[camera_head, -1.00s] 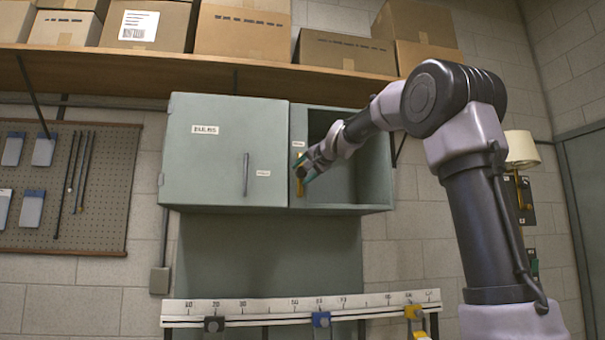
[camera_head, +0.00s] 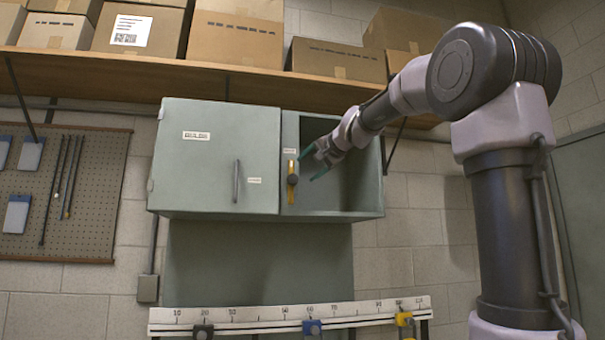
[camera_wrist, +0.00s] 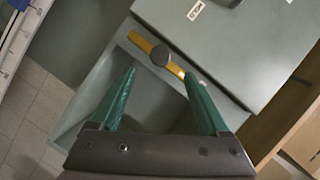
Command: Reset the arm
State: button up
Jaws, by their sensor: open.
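My gripper (camera_head: 316,163) is open and empty, with its teal fingers spread in front of the right compartment of the grey wall cabinet (camera_head: 333,214). In the wrist view my gripper (camera_wrist: 160,95) frames the open compartment between its fingers. A yellow latch bar with a dark round knob (camera_head: 292,180) sits on the divider strip, just left of the fingers and apart from them. The latch (camera_wrist: 157,58) also shows beyond the fingertips in the wrist view. The left cabinet door (camera_head: 215,160) is closed.
Cardboard boxes (camera_head: 235,38) stand on a wooden shelf (camera_head: 200,81) above the cabinet. A pegboard (camera_head: 95,200) with hanging tools is at left. A white ruled rail (camera_head: 265,313) with black, blue and yellow clamps runs below.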

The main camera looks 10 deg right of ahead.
jog(key=shift+s+d, duration=0.1)
jog(key=shift+s, duration=0.2)
dwell(0.4)
jog(key=s+d+f+n+g+h, duration=0.1)
jog(key=s+f+g, duration=0.3)
jog(key=s+f, duration=1)
jog(key=s+d+f+n+g+h, duration=0.1)
jog(key=s+f+n+g+h, duration=0.1)
jog(key=s+f, duration=1.3)
notch_tip(320, 180, down, 6)
jog(key=shift+s+d+n+g, duration=0.3)
jog(key=shift+n+g, duration=0.1)
jog(key=shift+g, duration=0.5)
jog(key=shift+w, duration=0.1)
